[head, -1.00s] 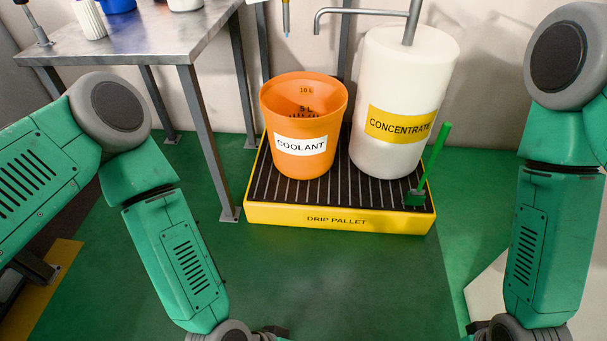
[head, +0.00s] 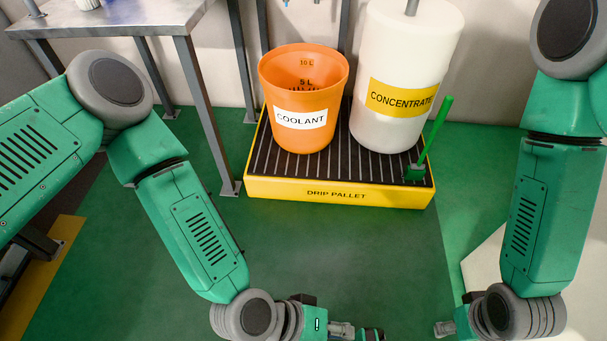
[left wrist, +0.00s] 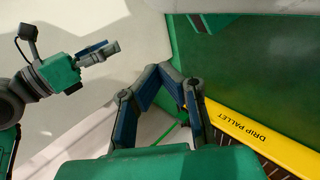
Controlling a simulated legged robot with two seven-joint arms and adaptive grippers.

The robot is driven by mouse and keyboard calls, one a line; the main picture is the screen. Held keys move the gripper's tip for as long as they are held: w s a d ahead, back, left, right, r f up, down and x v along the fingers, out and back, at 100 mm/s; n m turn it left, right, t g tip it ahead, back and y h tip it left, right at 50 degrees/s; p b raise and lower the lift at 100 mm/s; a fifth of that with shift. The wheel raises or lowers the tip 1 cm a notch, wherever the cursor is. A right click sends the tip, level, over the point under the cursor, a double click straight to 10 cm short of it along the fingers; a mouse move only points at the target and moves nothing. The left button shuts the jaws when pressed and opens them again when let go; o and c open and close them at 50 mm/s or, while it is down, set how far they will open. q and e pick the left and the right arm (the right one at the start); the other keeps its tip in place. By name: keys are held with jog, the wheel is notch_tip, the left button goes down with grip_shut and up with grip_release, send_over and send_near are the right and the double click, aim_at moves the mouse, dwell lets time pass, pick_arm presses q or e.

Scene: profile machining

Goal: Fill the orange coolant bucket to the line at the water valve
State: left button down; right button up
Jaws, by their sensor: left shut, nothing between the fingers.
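The orange coolant bucket (head: 292,137) stands upright on the drip pallet in the head view, with 5 L and 10 L marks inside its far wall. No water is clearly visible in it. The water valve is not clearly visible; only small pipe ends show at the top edge above the bucket. My left gripper (head: 371,334) is low at the bottom edge, well in front of the pallet. In the left wrist view, it is shut and empty (left wrist: 172,80). My right gripper (head: 443,328) is opposite it and also shows in the left wrist view (left wrist: 108,49); its jaw gap is unclear.
The yellow drip pallet (head: 338,194) also holds a white concentrate drum (head: 400,125), right of the bucket, and a green-handled brush (head: 436,137). A metal table (head: 150,20) stands at left, its leg close to the pallet. Green floor (head: 330,250) before the pallet is clear.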

pick_arm(q)
jog(key=d+r+h, duration=0.2)
jog(key=d+r, duration=0.2)
jog(key=d, duration=0.3)
jog(key=shift+s, duration=0.15)
jog(key=c, duration=1.4)
grip_release()
jog(key=shift+o, duration=0.2)
